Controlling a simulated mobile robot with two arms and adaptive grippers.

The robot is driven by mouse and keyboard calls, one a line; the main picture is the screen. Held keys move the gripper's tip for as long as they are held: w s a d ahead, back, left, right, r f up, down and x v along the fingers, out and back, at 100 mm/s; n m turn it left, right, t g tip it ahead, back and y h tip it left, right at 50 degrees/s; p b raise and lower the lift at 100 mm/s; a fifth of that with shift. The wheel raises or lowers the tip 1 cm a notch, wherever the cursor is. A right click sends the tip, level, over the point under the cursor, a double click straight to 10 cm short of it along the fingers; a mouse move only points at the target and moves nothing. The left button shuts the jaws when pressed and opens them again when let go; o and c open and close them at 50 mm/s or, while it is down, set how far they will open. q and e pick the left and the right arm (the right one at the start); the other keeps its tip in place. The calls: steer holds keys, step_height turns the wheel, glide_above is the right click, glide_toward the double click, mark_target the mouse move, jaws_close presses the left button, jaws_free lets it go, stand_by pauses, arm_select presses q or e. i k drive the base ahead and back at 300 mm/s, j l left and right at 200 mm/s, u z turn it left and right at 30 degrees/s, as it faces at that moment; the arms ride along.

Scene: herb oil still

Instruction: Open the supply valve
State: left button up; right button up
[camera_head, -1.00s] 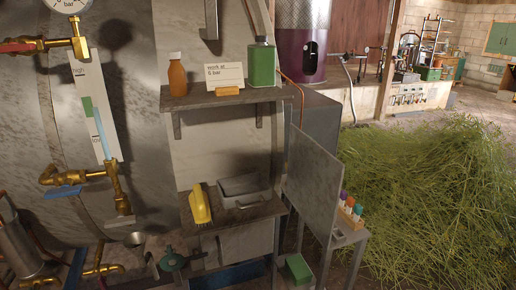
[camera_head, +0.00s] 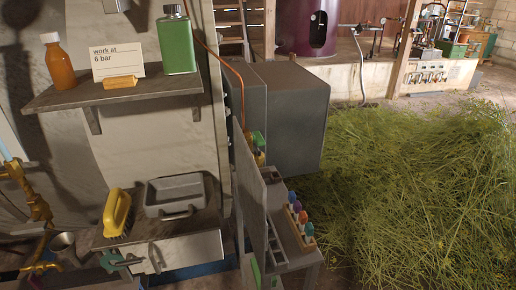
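A green valve handle (camera_head: 115,262) shows low at the left, in front of the lower shelf. Brass pipework (camera_head: 37,207) stands at the left edge and is partly cut off by the frame. I cannot tell from this view which fitting is the supply valve, or whether it is open or shut. Neither of my grippers can be made out.
An upper shelf (camera_head: 120,96) holds an orange bottle (camera_head: 59,65), a card (camera_head: 116,57) and a green can (camera_head: 177,44). Below are a yellow brush (camera_head: 116,213) and a grey tray (camera_head: 176,193). A rack of coloured vials (camera_head: 299,222) stands right of the shelves; cut herbs (camera_head: 410,190) cover the right floor.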

mark_target(257, 152)
steer(key=i+l, duration=0.1)
steer(key=l, duration=0.55)
steer(key=i+l+u, duration=0.15)
steer(key=l, duration=0.55)
steer(key=i+l+u, duration=0.1)
steer(key=l, duration=0.25)
steer(key=i+l, duration=0.2)
steer(key=i+l+u, duration=0.15)
steer(key=l, duration=0.3)
steer(key=i+l+u, duration=0.1)
steer(key=l, duration=0.25)
